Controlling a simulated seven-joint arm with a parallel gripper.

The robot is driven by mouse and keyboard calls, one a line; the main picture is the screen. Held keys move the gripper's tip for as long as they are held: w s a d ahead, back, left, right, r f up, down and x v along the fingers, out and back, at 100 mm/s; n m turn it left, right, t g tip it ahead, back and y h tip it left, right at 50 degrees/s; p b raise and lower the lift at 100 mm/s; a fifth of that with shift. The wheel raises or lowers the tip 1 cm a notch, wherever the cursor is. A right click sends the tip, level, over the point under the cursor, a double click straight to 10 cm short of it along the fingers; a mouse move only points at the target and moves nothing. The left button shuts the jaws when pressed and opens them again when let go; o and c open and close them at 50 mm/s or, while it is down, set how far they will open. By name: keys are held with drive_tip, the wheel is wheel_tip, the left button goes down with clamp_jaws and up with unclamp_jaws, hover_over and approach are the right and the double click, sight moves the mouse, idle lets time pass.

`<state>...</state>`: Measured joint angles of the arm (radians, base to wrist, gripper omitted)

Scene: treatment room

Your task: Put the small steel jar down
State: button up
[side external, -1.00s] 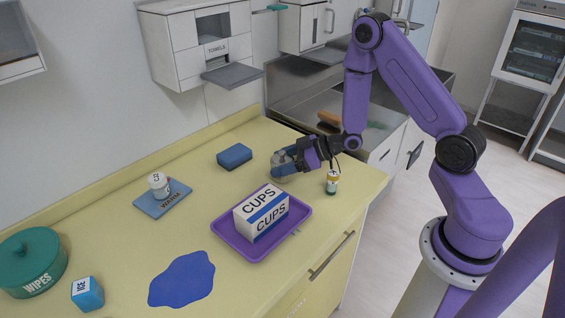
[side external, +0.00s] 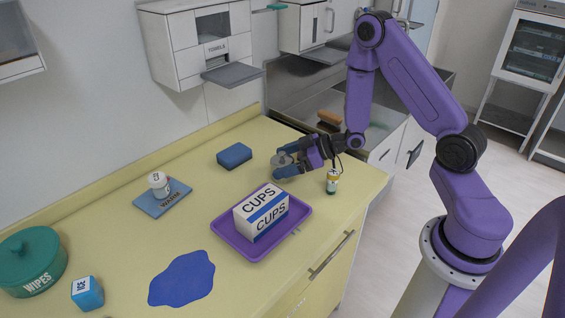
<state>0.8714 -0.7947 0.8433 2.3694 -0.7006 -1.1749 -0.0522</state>
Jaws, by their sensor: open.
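The small steel jar (side external: 279,160) is a grey, shiny round thing on the yellow counter, right of the blue sponge-like block. My gripper (side external: 286,166) is at the jar with its fingers low, one on the near side of it. The jaws are open around or beside the jar; whether a finger still touches it I cannot tell. The jar looks upright and appears to stand on the counter, but its base is partly hidden by the fingers.
A purple tray (side external: 226,236) with a CUPS box (side external: 261,213) lies in front of my gripper. A small green-and-white bottle (side external: 332,181) stands to its right. A blue block (side external: 234,156) lies to its left. The sink (side external: 310,95) is behind.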

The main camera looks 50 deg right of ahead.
sight(287, 161)
drive_tip(key=v, duration=0.6)
drive_tip(key=shift+s+d+r, duration=0.15)
drive_tip(key=shift+s+d, duration=0.05)
drive_tip(key=shift+s, duration=0.05)
drive_tip(key=shift+w+a+r+n+g, duration=0.15)
drive_tip(key=shift+a+n+g, duration=0.15)
drive_tip(key=shift+a, duration=0.25)
drive_tip(key=s+a+r+n+g+h, duration=0.2)
drive_tip(key=s+a+r+g+h, duration=0.3)
drive_tip(key=a, duration=0.3)
drive_tip(key=s+a+r+n+g+h, duration=0.1)
drive_tip(key=s+r+g, duration=0.3)
drive_tip(key=s, duration=1.7)
drive_tip(key=shift+a+r+n+h, duration=0.2)
drive_tip(key=shift+r+n+h, duration=0.4)
drive_tip(key=shift+n+h, duration=0.15)
